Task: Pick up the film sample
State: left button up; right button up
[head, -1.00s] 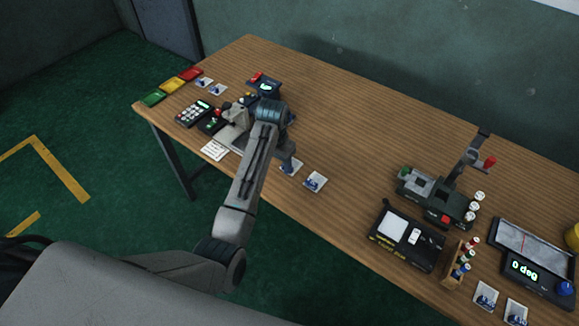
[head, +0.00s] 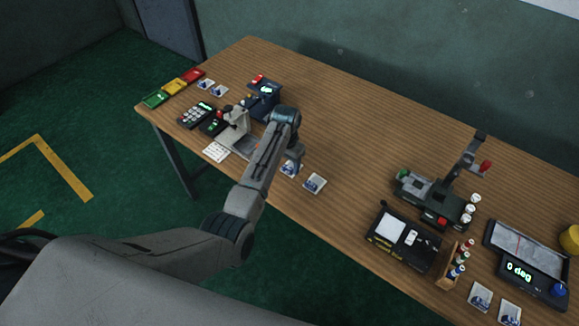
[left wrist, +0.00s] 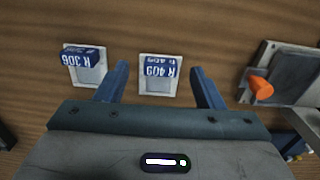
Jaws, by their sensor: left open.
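Two small white film sample cards with blue labels lie side by side near the table's front edge. In the left wrist view one reads R 409 (left wrist: 160,74) and the other R 306 (left wrist: 86,66). In the head view, R 409 (head: 289,169) is partly hidden by my left gripper (head: 293,166), and R 306 (head: 314,184) lies just right of it. In the left wrist view my left gripper (left wrist: 160,88) is open, with R 409 lined up between its fingers and apart from both. Its height above the card is hard to tell. My right gripper is not in view.
A grey device with an orange knob (left wrist: 261,88) stands beside R 409. A keypad (head: 196,115) and colored trays (head: 174,87) are further left. A black box (head: 402,240), a crank device (head: 435,196) and a vial rack (head: 453,268) stand right.

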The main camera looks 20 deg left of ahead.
pick_arm(q)
jog(key=shift+f, duration=1.25)
jog(key=c, duration=1.1)
jog(key=shift+o, duration=0.2)
jog(key=shift+r, duration=0.2)
